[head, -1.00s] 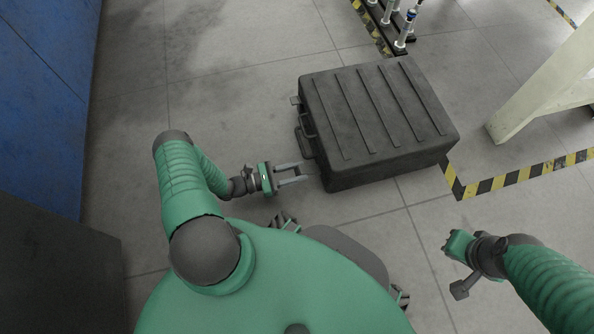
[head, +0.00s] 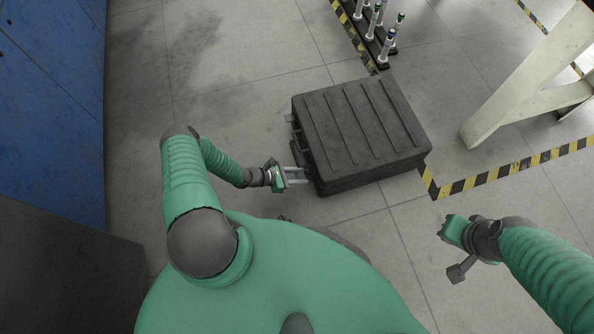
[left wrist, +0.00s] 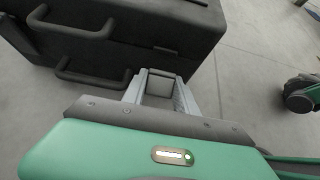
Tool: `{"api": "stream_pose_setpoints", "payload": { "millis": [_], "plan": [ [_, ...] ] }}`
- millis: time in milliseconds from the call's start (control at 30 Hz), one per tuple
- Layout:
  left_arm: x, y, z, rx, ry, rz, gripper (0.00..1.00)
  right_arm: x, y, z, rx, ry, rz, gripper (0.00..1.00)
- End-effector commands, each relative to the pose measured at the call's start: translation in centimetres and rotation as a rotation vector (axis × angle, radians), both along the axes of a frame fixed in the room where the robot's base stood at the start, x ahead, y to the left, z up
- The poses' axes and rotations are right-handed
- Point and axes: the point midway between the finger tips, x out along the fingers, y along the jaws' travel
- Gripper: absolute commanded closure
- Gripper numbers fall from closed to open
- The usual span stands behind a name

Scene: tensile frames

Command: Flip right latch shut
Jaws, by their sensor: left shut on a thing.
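The dark case (head: 362,128) lies closed on the floor, its ribbed lid up and its handle side facing left. A handle (head: 296,152) shows on that side. In the left wrist view the case (left wrist: 190,32) fills the top, with dark loop-shaped handles (left wrist: 92,78) at left. My left gripper (head: 306,175) is at the near end of the handle side. In the left wrist view its grey fingers (left wrist: 162,80) are on either side of a dark piece, which seems to be the right latch; the fingers partly hide it. My right gripper (head: 443,229) is away from the case; its jaws are unclear.
A rack of upright tubes (head: 380,30) stands behind the case. A cream frame leg (head: 520,85) is at right, with yellow-black floor tape (head: 490,180) before it. A blue wall (head: 50,100) and a dark box (head: 65,260) are at left.

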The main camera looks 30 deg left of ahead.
Motion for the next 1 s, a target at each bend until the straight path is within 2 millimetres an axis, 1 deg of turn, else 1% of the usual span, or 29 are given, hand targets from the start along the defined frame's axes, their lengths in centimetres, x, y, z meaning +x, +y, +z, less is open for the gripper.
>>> {"api": "stream_pose_setpoints", "payload": {
  "millis": [33,100,533,567,700,733,1000],
  "plan": [
    [0.09,0.0,0.4,0.007,0.009,0.003,1.0,0.0,0.0,0.68,0.0,0.0,0.0,1.0],
    [0.17,-0.02,0.32,0.014,0.017,0.002,1.0,-0.01,0.0,0.88,0.0,0.0,0.0,1.0],
    [0.29,-0.05,0.09,0.022,0.024,0.002,1.0,-0.01,0.0,0.9,0.0,0.0,0.0,1.0],
    [0.31,-0.05,0.1,0.022,0.024,0.002,0.63,0.0,0.0,0.89,0.0,0.0,0.0,1.0],
    [0.28,-0.09,0.11,0.021,0.024,0.002,0.45,-0.01,0.0,0.9,0.0,0.0,0.0,1.0],
    [0.28,-0.09,0.11,0.021,0.024,0.002,0.44,-0.01,0.0,0.9,0.0,0.0,0.0,1.0],
    [0.19,-0.08,0.22,0.022,0.024,0.0,0.44,-0.01,0.0,0.99,0.0,0.0,0.0,1.0]
  ]
}}
